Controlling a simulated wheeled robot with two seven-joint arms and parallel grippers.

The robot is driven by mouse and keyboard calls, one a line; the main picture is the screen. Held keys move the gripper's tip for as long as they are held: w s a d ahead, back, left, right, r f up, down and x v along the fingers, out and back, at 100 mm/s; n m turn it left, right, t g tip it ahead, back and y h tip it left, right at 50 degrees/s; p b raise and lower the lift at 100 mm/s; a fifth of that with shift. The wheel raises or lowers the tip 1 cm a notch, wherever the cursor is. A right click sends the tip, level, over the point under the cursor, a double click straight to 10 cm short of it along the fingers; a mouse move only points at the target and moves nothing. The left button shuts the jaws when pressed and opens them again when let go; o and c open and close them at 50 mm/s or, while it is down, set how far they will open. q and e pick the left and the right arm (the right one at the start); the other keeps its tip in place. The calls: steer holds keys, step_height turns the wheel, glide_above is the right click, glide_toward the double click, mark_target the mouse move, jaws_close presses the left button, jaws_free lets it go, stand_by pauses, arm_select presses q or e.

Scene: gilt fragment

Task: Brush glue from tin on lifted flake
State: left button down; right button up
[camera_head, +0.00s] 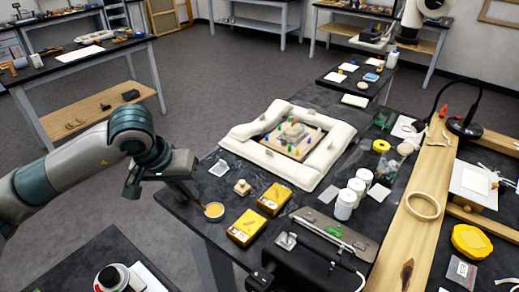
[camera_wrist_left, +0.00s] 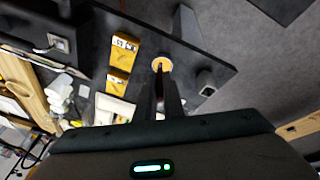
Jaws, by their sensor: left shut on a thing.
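My left gripper (camera_head: 190,178) comes in from the left over the near-left table corner. It is shut on a thin, dark brush (camera_wrist_left: 160,88), which slants down toward the round glue tin (camera_head: 214,210). The tin, with pale amber contents, also shows in the left wrist view (camera_wrist_left: 162,64). The brush tip is at or over the tin; I cannot tell whether it touches the glue. The gilt fragment (camera_head: 293,134) lies farther back inside a white padded frame (camera_head: 314,181), with small coloured pieces around it. The lifted flake is too small to make out. My right gripper is out of view.
White jars (camera_head: 345,204) stand farther right. A wooden plank (camera_head: 412,235) bears a ring (camera_head: 423,205).

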arm_select(q)
steer(key=w+d+r+m+p, duration=0.1)
steer(key=w+d+r+p, duration=0.1)
steer(key=w+d, duration=1.2)
steer(key=d, duration=0.4)
steer(key=shift+r, duration=0.2)
